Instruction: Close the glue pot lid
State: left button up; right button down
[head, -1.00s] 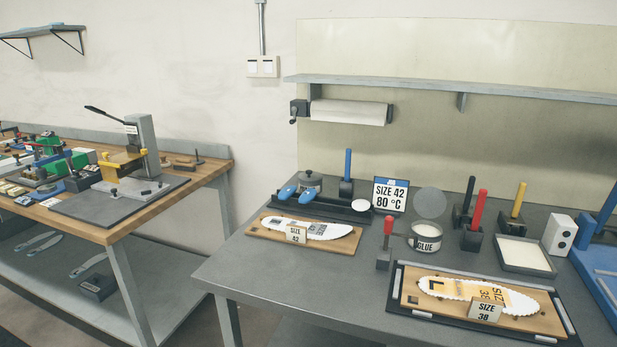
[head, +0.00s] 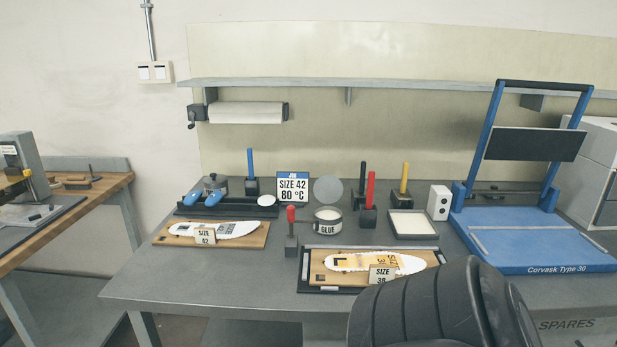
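The glue pot (head: 327,229) stands on the grey bench, a small round pot with a white GLUE label. Its round grey lid (head: 328,189) stands upright at the back of the pot, so the pot is open and its pale inside shows. A red-handled tool in a dark block (head: 291,243) is just left of the pot. Neither of my grippers is in the head view.
The size 38 board (head: 318,272) lies in front of the pot and the size 42 board (head: 166,240) to its left. A SIZE 42 80 °C sign (head: 293,188) stands behind left. A blue press (head: 530,240) fills the right. Bare bench (head: 200,280) lies front left.

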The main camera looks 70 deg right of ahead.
aim_at(328, 189)
jog(key=k, duration=0.2)
jog(key=z, duration=1.25)
